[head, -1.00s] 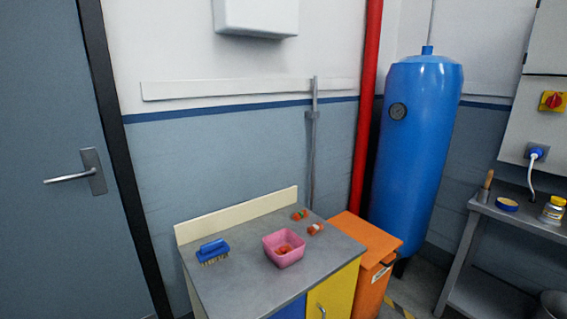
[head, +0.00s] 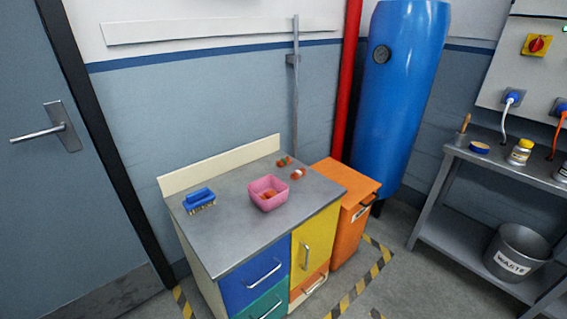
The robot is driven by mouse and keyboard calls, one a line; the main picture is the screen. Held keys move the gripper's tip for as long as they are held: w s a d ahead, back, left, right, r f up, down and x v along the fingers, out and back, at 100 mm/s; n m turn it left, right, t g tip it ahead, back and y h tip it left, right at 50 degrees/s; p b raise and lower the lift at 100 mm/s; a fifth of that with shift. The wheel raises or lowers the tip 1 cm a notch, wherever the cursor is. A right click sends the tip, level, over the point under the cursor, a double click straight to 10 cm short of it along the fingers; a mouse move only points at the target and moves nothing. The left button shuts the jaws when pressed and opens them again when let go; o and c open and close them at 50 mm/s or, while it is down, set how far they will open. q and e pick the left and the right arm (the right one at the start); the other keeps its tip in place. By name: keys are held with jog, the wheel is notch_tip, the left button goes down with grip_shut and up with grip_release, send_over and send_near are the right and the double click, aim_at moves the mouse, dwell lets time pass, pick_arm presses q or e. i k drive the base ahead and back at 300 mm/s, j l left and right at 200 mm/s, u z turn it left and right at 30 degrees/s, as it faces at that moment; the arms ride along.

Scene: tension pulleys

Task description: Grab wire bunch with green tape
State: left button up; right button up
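Two small orange-brown bunches lie on the grey cabinet top near its back right. The farther bunch (head: 284,161) shows a hint of green, and the nearer bunch (head: 297,174) shows a pale band. They are too small to make out their tape clearly. A pink bowl (head: 268,201) stands to their left with something orange-red inside. Neither of my grippers is in view.
The cabinet (head: 240,238) has a raised back edge and coloured drawers. A blue brush (head: 199,199) lies at its left. A shelf bench (head: 520,171) and waste bucket (head: 515,254) stand right.

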aim_at(282, 162)
jog(key=i+l, duration=0.2)
jog(key=l, duration=0.15)
jog(key=i+l+u, duration=0.1)
jog(key=l, duration=0.25)
jog(key=i+l, duration=0.3)
jog(key=i+l+u, duration=0.1)
jog(key=l, duration=0.3)
jog(key=i+l, duration=0.25)
jog(key=l+u, duration=0.05)
jog(key=l, duration=0.05)
